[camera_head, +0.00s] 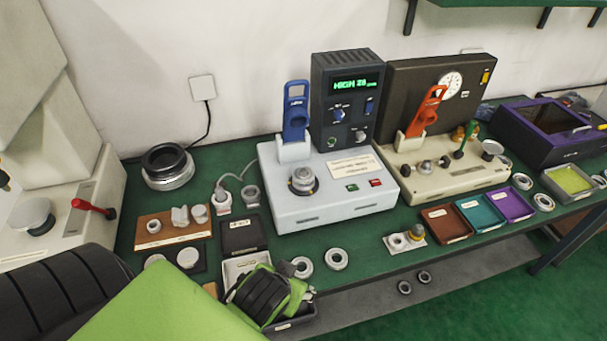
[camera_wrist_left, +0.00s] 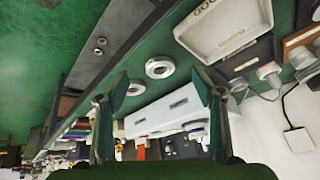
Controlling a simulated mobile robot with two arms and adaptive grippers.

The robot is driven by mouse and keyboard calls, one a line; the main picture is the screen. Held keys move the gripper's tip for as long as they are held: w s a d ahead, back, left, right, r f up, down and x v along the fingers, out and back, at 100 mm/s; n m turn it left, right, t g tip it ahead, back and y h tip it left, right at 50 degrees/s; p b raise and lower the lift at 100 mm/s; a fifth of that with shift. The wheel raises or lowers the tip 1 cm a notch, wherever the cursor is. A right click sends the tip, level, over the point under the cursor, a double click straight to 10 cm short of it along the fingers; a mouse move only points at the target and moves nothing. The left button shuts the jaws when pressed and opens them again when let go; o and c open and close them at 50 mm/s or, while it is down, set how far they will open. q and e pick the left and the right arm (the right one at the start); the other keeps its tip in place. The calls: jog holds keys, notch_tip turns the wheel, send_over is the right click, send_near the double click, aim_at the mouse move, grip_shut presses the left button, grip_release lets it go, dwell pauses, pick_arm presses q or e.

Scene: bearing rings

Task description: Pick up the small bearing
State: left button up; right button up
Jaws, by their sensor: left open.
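Two pale bearing rings lie flat on the green bench near its front edge, a left ring (camera_head: 302,267) and a right ring (camera_head: 336,259). They show in the left wrist view as a nearer ring (camera_wrist_left: 160,67) and another ring (camera_wrist_left: 135,88). Two smaller-looking dark rings (camera_head: 405,287) (camera_head: 424,276) lie below the bench edge. I cannot tell for sure which one is the small bearing. My left gripper (camera_head: 283,292) is beside the left ring, over the front bench edge. In the wrist view its fingers (camera_wrist_left: 162,84) are spread with nothing held. My right gripper is not seen.
A pale blue device (camera_head: 330,205) stands behind the rings. A white tray (camera_wrist_left: 228,42) lies close to my left gripper. Red, teal and purple trays (camera_head: 447,224) sit to the right. A small plate with a ring (camera_head: 404,241) is nearer. Bench is clear around the right ring.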

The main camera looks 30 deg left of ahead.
pick_arm(q)
jog(key=w+a+r+n+t+y, duration=0.3)
jog(key=w+a+r+n, duration=0.1)
jog(key=w, duration=0.5)
jog(key=n+t+y, duration=0.2)
jog(key=y, duration=0.1)
send_near(304, 176)
jog(key=p+x, duration=0.2)
jog(key=x, duration=0.1)
jog(key=shift+w, duration=0.15)
jog(key=shift+w+a+f, duration=0.1)
jog(key=shift+w+f, duration=0.05)
jog(key=shift+f, duration=0.05)
jog(key=shift+w+a+p, duration=0.25)
jog(key=shift+w+p, duration=0.05)
jog(key=shift+p, duration=0.2)
jog(key=p+x, duration=0.1)
jog(key=x, duration=0.3)
jog(key=shift+a+p, duration=0.15)
jog(key=shift+p, duration=0.25)
jog(key=shift+w+a+f, duration=0.15)
jog(key=shift+w+f, duration=0.05)
